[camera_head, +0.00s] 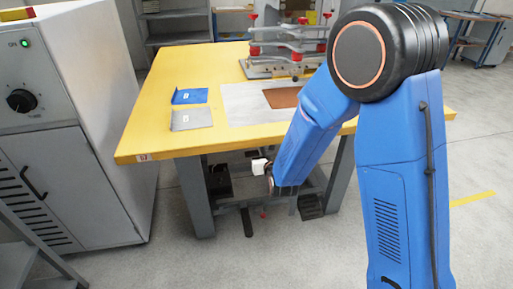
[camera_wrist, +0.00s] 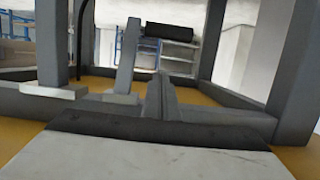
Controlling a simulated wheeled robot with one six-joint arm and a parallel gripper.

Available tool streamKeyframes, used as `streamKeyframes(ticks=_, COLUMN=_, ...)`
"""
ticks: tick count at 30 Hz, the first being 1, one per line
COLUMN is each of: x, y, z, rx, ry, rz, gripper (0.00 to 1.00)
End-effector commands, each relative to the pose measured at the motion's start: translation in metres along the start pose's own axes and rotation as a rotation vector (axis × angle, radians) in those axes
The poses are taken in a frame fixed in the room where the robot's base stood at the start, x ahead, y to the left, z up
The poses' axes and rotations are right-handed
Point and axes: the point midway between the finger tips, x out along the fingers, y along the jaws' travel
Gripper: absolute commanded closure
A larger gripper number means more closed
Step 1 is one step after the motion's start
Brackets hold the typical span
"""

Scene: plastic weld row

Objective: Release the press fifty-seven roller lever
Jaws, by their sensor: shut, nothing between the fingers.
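The press table (camera_head: 135,150) has a yellow top and a "57" tag on its front edge. In the wrist view, a pale grey lever arm (camera_wrist: 128,58) stands tilted inside a grey frame, near a dark roller-like bar (camera_wrist: 170,31). Whether the two join is unclear. In the head view, a dark handle-like part (camera_head: 247,222) shows below the table; I cannot tell if it is the same lever. My gripper (camera_head: 260,166) is shut and empty, below the table's front edge and partly hidden by my forearm. No contact with the lever shows.
Grey table legs (camera_head: 196,198) and frame bars stand close around my gripper. A grey cabinet (camera_head: 75,185) is at the left. On the tabletop are a blue pad (camera_head: 190,96), a grey pad (camera_head: 192,119) and a clamping fixture (camera_head: 290,45). The floor at front is clear.

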Motion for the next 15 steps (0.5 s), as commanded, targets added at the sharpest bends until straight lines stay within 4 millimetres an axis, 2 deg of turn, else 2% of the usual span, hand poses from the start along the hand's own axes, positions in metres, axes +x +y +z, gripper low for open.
streamKeyframes(ticks=4, x=0.0033, y=-0.0067, z=0.0060, rx=-0.008, ry=0.018, rz=-0.001, gripper=1.00)
streamKeyframes(ticks=15, x=0.0042, y=-0.0077, z=0.0067, rx=-0.009, ry=0.025, rz=-0.001, gripper=1.00)
